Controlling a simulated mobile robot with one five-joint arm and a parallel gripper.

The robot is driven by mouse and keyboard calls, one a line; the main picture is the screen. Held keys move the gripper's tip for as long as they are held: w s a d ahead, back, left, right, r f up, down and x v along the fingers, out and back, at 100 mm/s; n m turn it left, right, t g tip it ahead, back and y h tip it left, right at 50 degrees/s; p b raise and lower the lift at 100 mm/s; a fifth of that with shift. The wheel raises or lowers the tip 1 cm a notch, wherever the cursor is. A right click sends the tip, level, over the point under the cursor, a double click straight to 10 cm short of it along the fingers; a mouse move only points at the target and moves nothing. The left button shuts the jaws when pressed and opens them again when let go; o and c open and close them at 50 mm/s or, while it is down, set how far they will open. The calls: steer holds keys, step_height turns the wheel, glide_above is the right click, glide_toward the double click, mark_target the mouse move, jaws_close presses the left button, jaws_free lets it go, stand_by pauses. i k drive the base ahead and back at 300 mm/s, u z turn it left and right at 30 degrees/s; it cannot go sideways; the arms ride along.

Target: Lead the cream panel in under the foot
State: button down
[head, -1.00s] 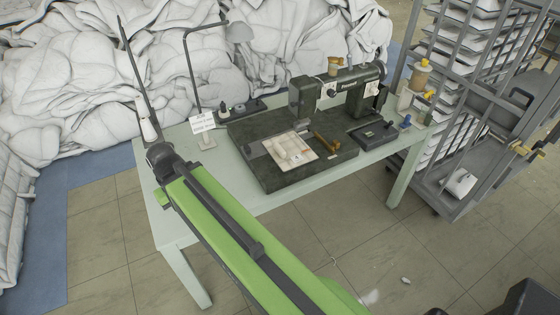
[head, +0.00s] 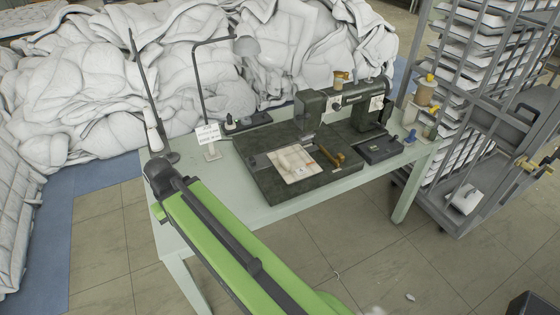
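The cream panel (head: 291,165) is a flat, roughly square piece with faint markings. It lies on the front left of the dark bed plate (head: 285,195) of the sewing machine (head: 350,97). The machine's head is behind and to the right of the panel. The foot beneath the head is too small and dark to make out, and the panel appears to lie in front of it. My green arm crosses the lower left of the view, its visible end above the table's left side. My gripper's fingers do not show.
A brown handle-like piece (head: 332,157) lies right of the panel. A dark box (head: 380,150), small bottles (head: 425,92), a sign (head: 208,134) and a lamp (head: 246,46) stand on the pale green table (head: 228,182). White duvet heaps (head: 75,90) lie behind; a grey rack (head: 480,120) stands right.

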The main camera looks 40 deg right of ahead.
mark_target(293, 163)
steer(key=z, duration=0.05)
steer(key=i, duration=0.95)
steer(key=u, duration=0.1)
